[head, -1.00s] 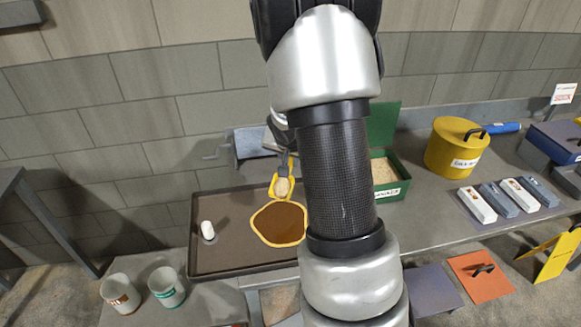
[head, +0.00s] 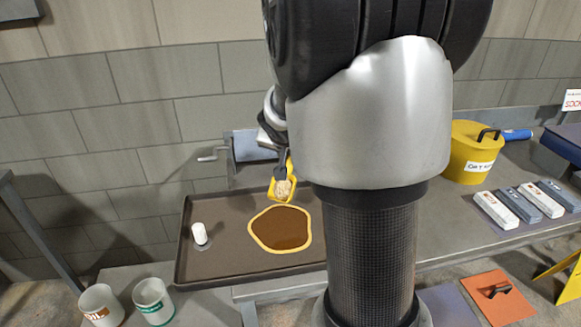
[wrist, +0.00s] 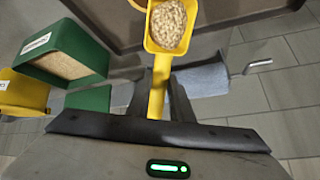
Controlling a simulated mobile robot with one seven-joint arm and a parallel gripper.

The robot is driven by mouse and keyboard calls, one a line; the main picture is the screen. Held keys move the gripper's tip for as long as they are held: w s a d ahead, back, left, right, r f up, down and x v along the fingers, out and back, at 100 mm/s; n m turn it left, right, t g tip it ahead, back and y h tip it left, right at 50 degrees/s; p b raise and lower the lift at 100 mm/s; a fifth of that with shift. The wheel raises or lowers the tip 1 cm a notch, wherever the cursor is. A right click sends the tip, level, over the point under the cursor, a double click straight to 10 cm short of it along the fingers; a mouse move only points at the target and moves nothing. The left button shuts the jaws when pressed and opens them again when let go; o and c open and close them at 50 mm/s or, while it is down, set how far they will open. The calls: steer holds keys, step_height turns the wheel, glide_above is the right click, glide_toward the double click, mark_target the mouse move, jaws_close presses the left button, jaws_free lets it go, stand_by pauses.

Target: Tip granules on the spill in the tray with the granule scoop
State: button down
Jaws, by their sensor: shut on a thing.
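The yellow granule scoop (head: 284,188) is in my gripper (head: 283,158), above the far side of the tray (head: 215,220). In the wrist view, the scoop bowl (wrist: 150,42) holds pale granules (wrist: 169,22), and its handle runs back between the dark fingers of my gripper (wrist: 158,100). The fingers are shut on the handle. The spill (head: 280,230) is a brown patch with a pale yellow border on the tray floor, just nearer than the scoop. My arm covers the tray's right end.
A white cylinder (head: 199,235) stands in the tray's left part. Two cups (head: 155,300) stand at front left. A yellow lidded tub (head: 465,155) and several boxes (head: 515,208) are on the right. An open green box of granules (wrist: 68,62) shows in the wrist view.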

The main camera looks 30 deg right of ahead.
steer(key=shift+s+a+f+b, duration=0.1)
steer(key=shift+a+f+b, duration=0.25)
steer(key=shift+b, duration=2.1)
steer(key=b, duration=0.2)
steer(key=h+b, duration=0.1)
steer(key=b, duration=0.1)
steer(key=shift+s+a+t, duration=0.1)
steer(key=shift+s+t, duration=0.15)
steer(key=shift+t, duration=0.15)
steer(key=b, duration=0.4)
steer(key=shift+s+a+f+t+h, duration=0.1)
steer(key=shift+s+a+t+h, duration=0.2)
steer(key=shift+s+a+t, duration=0.1)
steer(key=shift+s+r, duration=0.15)
steer(key=shift+r, duration=0.05)
steer(key=shift+s+a+h, duration=0.2)
steer(key=shift+h, duration=0.1)
steer(key=shift+s+a+n+t+h, duration=0.4)
steer(key=shift+s+a+t+h, duration=0.45)
steer(key=shift+a+t, duration=0.25)
